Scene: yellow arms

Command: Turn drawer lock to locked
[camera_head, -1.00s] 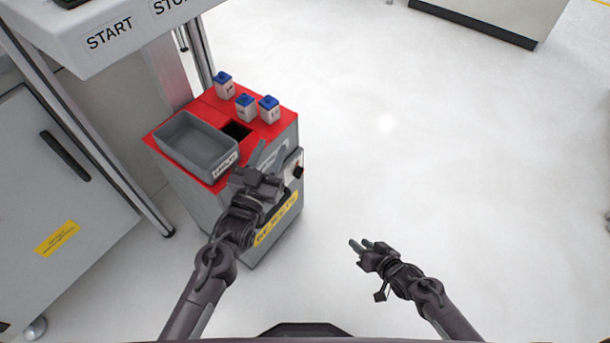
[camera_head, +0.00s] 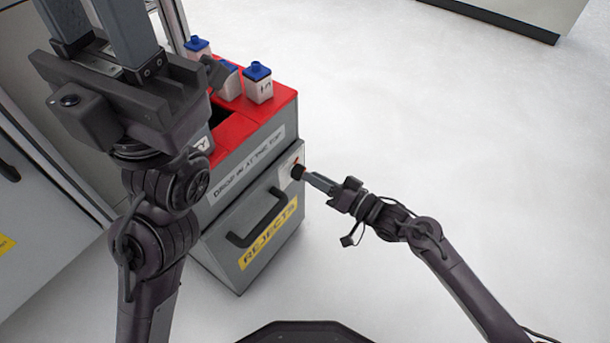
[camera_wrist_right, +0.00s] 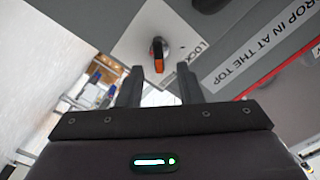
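The lock knob (camera_head: 297,172) is a small dark knob on a pale plate at the right of the reject cabinet's front. The right wrist view shows the knob (camera_wrist_right: 158,52) with an orange part, pointing roughly up and down in the picture, beside partly hidden "LOCK" lettering. My right gripper (camera_head: 313,179) is at the knob. In the wrist view its fingers (camera_wrist_right: 160,80) are apart, with the knob between or just beyond their tips; contact cannot be told. The drawer (camera_head: 255,235) looks closed. My left gripper (camera_head: 98,22) is raised at upper left, fingers apart and empty.
The grey cabinet has a red top (camera_head: 283,98) with several blue-capped bottles (camera_head: 258,83). A dark drawer handle (camera_head: 257,220) juts out above the yellow REJECTS label (camera_head: 268,232). My left arm hides part of the top. The floor (camera_head: 430,130) to the right is clear.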

